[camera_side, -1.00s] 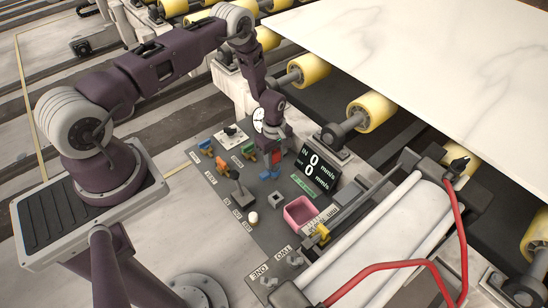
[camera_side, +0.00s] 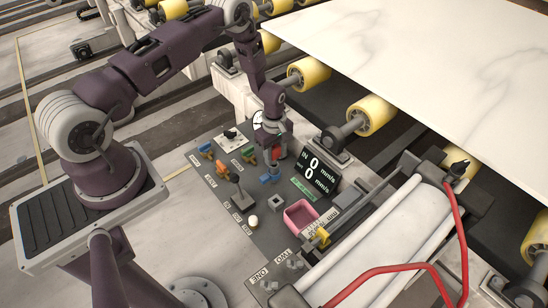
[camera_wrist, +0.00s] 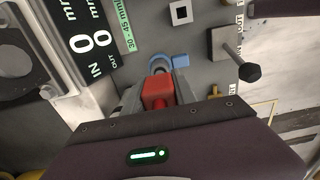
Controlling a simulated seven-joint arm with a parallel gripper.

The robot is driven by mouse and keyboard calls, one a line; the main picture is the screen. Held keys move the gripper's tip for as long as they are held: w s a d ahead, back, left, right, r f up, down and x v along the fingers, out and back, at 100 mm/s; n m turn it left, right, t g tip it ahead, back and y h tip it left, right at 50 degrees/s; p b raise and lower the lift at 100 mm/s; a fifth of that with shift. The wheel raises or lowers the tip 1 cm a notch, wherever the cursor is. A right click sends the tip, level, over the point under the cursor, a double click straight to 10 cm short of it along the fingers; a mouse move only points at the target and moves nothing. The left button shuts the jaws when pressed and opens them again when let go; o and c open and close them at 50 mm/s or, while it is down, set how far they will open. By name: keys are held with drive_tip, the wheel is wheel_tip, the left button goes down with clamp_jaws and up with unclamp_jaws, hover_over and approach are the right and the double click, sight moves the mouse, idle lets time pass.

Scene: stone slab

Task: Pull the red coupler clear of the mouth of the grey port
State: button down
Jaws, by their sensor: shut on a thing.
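The red coupler (camera_wrist: 159,94) sits between the two fingers of my gripper (camera_wrist: 159,84), which are shut on it. In the side view only a small patch of the red coupler (camera_side: 275,154) shows between the fingers of my gripper (camera_side: 275,152). The grey port (camera_wrist: 160,63) is a round piece directly ahead of the coupler in the wrist view, with a blue part (camera_wrist: 181,61) beside it. The coupler hides part of the port, so I cannot tell whether its front end is still inside the mouth.
A black display (camera_side: 317,172) stands right of my gripper. A square grey socket (camera_side: 277,203), a pink tray (camera_side: 300,215) and a lever (camera_side: 236,182) are on the dark panel nearby. Orange and green fittings (camera_side: 221,167) lie to the left. Rollers and a pale slab (camera_side: 430,60) are behind.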

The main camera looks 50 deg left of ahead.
drive_tip(key=shift+r, duration=0.3)
drive_tip(key=shift+r, duration=3)
